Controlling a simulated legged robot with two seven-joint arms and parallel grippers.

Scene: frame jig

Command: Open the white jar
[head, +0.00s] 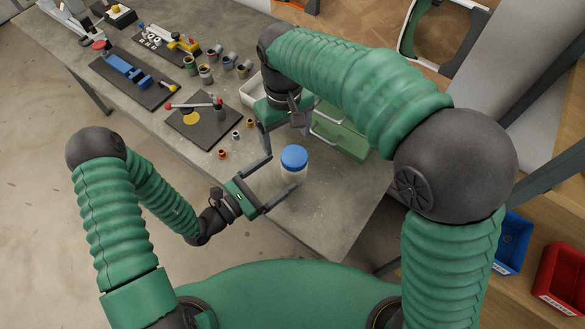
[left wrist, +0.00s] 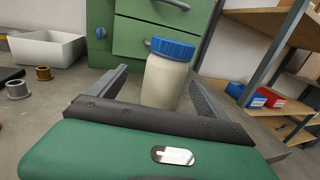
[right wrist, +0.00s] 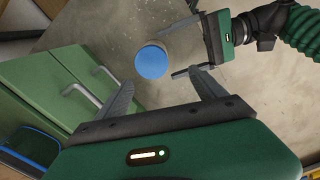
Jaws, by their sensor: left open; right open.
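The white jar (head: 293,173) with a blue lid (head: 294,158) stands upright on the grey table. Its lid is on. In the left wrist view the jar body (left wrist: 163,82) stands between the open fingers of my left gripper (left wrist: 155,92), with gaps at both sides. My left gripper (head: 274,186) reaches the jar from the left in the head view. My right gripper (head: 285,125) is open above and behind the jar. In the right wrist view the lid (right wrist: 152,62) shows from above, beyond the open fingers of my right gripper (right wrist: 160,82).
A green drawer cabinet (head: 340,134) with handles stands close behind the jar. A white bin (head: 256,90) is beside it. Small metal parts (head: 222,154) and a dark board (head: 203,124) lie to the left. The table's front edge is near the jar.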

